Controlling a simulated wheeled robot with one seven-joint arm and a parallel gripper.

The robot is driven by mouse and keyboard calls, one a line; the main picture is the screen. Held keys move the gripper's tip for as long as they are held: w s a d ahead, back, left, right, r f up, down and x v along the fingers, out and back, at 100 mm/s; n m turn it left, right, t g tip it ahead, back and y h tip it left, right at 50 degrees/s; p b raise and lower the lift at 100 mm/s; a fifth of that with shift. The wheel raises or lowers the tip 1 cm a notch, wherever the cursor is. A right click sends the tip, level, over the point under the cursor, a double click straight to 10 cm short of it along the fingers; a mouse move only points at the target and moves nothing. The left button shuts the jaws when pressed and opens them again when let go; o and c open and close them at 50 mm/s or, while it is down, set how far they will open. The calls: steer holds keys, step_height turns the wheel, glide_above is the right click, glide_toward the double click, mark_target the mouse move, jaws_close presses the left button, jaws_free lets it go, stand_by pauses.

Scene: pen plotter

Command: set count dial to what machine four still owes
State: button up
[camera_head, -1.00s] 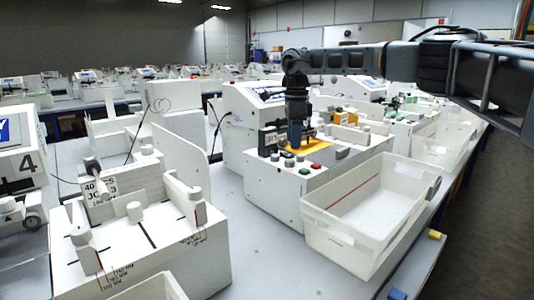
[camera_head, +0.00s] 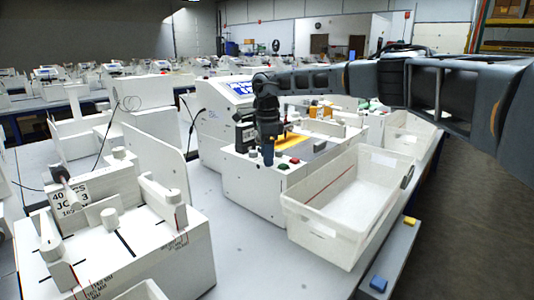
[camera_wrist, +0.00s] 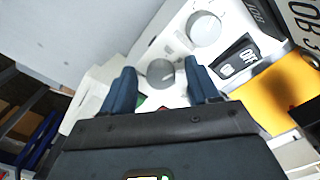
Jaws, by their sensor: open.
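My gripper (camera_head: 268,160) is low over the left front of the control top of a white machine (camera_head: 262,190) in the middle of the head view. In the wrist view the blue fingers of my gripper (camera_wrist: 162,88) are apart, with a grey round dial (camera_wrist: 160,73) between and just beyond their tips. I cannot tell whether they touch it. A second, paler dial (camera_wrist: 204,28) lies above it to the right. No dial's label or setting is readable, so I cannot tell which is the count dial. No number four shows now.
A white bin (camera_head: 340,215) stands right of the machine. A white fixture (camera_head: 125,240) with a card (camera_head: 72,198) reading "40", "PCS" and "JOB 3" is at left. The wrist view shows a dark switch plate (camera_wrist: 240,58) and an orange pad (camera_wrist: 270,95). Bare table lies between fixture and machine.

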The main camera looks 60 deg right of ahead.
steer(key=c, duration=1)
steer(key=shift+c, duration=0.2)
steer(key=shift+r+m, duration=0.1)
steer(key=shift+m, duration=0.2)
steer(key=m+p, duration=0.2)
steer(key=m, duration=0.1)
steer(key=shift+m, duration=0.3)
steer(key=shift+d+m+p, duration=0.15)
steer(key=shift+m+p, duration=0.65)
steer(key=shift+m, duration=1.4)
steer(key=o, duration=1)
